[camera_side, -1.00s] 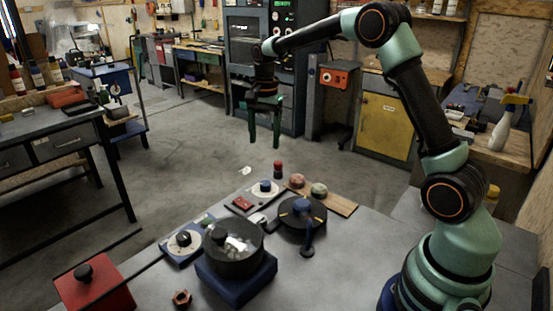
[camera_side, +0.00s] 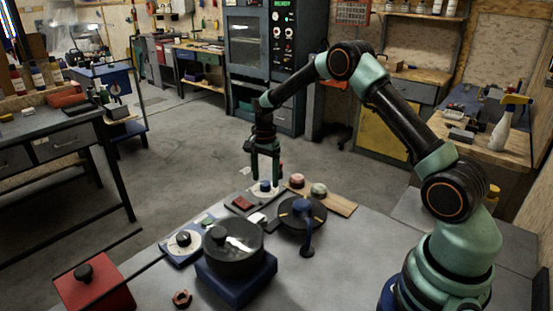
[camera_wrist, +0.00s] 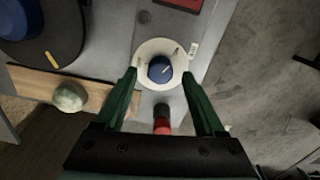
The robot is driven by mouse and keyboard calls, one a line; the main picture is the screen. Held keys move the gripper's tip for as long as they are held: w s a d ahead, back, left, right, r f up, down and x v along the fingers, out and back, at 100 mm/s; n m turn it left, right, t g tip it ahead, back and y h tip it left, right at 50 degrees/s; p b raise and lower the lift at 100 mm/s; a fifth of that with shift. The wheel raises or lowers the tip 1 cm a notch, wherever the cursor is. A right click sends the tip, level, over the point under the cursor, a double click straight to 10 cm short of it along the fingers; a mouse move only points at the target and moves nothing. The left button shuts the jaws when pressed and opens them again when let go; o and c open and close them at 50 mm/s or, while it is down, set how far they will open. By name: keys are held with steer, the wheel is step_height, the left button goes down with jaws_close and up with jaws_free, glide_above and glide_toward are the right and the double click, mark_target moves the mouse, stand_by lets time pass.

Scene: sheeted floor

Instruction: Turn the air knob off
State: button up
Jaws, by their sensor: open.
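A blue knob (camera_side: 265,187) sits on a round white dial plate at the far edge of the bench; the pictures do not show a readable label. In the wrist view the same blue knob (camera_wrist: 160,69) has a pale pointer line, and its white dial (camera_wrist: 176,51) carries small marks. My gripper (camera_side: 265,180) is open, pointing down just above the blue knob. In the wrist view its two green fingertips (camera_wrist: 160,76) stand on either side of the knob, apart from it. A second, black knob (camera_side: 184,238) on a white dial sits nearer, on a blue base.
A black pot (camera_side: 234,250) on a blue block and a round black unit (camera_side: 302,214) with a blue handle stand nearby. A wooden strip (camera_side: 336,203) holds two round knobs. A red-and-black cylinder (camera_wrist: 162,121) stands close to my gripper. A red box (camera_side: 95,289) is front left.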

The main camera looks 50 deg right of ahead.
steer(key=shift+f, duration=0.65)
jaws_close()
